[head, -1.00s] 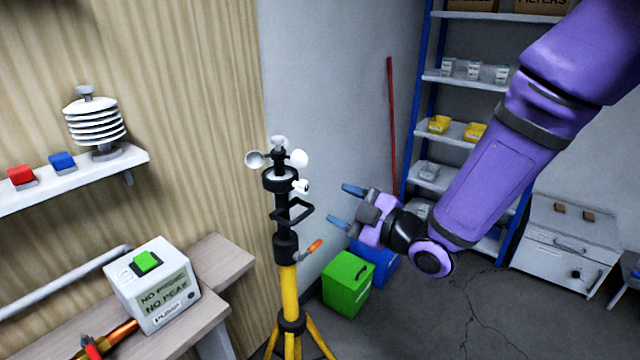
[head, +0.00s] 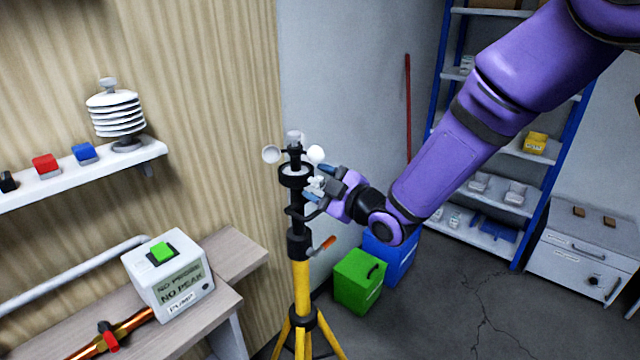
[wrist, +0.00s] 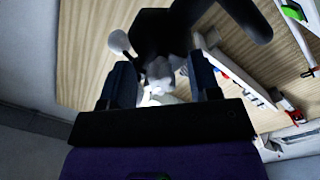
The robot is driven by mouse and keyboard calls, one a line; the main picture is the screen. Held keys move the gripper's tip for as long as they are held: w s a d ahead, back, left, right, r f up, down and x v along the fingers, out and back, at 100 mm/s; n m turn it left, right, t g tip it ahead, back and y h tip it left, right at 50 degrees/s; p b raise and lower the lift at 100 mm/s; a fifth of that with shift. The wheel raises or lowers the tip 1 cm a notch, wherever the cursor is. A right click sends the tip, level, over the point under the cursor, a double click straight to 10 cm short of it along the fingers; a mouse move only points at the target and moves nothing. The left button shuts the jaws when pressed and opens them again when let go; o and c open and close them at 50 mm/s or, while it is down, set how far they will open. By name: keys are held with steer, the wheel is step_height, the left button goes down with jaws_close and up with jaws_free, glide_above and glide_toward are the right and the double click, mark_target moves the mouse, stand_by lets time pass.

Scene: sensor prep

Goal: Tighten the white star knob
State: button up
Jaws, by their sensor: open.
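The white star knob (head: 316,183) is on the side of the black sensor head (head: 296,178) atop a yellow tripod (head: 302,285). My gripper (head: 318,183) is at the knob, with its blue fingers open. In the wrist view the white knob (wrist: 158,72) lies between the two open fingertips (wrist: 160,80), with a finger to each side. Whether either finger touches it cannot be told. White cups sit on top of the sensor head, and an orange-tipped lever (head: 328,243) is below on the tripod.
A wall shelf (head: 90,175) with a white louvred shield (head: 117,115) is at the left. A bench with a pump box (head: 168,280) stands below it. Green (head: 358,282) and blue (head: 392,258) bins are behind the tripod. A blue-framed rack (head: 560,140) is at the right.

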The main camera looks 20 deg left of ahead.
steer(key=c, duration=0.9)
